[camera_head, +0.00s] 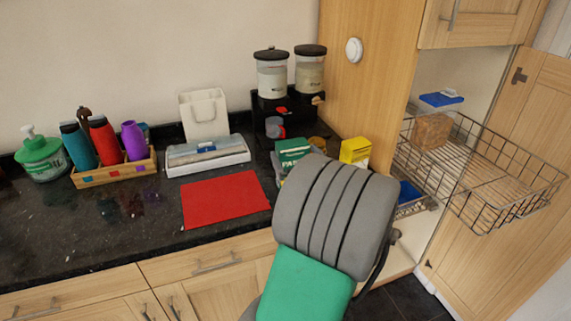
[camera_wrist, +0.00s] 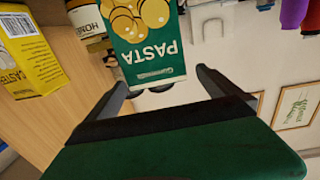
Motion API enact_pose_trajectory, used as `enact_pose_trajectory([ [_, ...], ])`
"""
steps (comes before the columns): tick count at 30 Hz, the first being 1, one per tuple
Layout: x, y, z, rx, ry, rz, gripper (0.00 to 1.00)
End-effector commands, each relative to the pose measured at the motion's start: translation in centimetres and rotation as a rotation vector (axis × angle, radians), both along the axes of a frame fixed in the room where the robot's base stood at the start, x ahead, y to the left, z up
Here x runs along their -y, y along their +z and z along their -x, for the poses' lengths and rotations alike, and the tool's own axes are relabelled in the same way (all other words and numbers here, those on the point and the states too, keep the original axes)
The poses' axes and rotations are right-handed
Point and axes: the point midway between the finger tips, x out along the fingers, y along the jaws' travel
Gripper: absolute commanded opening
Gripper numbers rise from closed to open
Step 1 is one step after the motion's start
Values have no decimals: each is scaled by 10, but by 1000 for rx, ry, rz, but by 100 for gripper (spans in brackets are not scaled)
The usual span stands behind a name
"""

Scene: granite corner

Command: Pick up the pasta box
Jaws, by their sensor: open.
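The pasta box (camera_head: 291,148) is green and stands on the dark counter, its lower part hidden behind my arm in the head view. In the wrist view the green pasta box (camera_wrist: 150,50) shows upside down, with "PASTA" lettering and yellow pasta pictured. My gripper (camera_wrist: 162,80) is open, its two dark fingers apart and pointing at the box. The end of the box with the lettering shows between the fingertips, and I cannot tell whether they reach past its face. Nothing is held.
A yellow box (camera_head: 355,150) stands right of the pasta box; it also shows in the wrist view (camera_wrist: 28,50). A jar (camera_wrist: 85,18) is close beside the pasta box. A dispenser (camera_head: 272,75) stands behind. A red mat (camera_head: 225,199) lies left. A wire basket (camera_head: 490,180) juts out right.

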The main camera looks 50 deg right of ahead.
Motion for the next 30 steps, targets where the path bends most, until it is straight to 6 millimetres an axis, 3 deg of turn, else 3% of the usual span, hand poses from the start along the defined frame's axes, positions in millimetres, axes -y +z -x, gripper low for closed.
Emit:
enact_pose_trajectory([
  [16,43,2,-59,1,2,3,100],
  [24,48,-1,-62,1,-3,6,100],
  [30,48,-1,-62,1,-2,6,84],
])
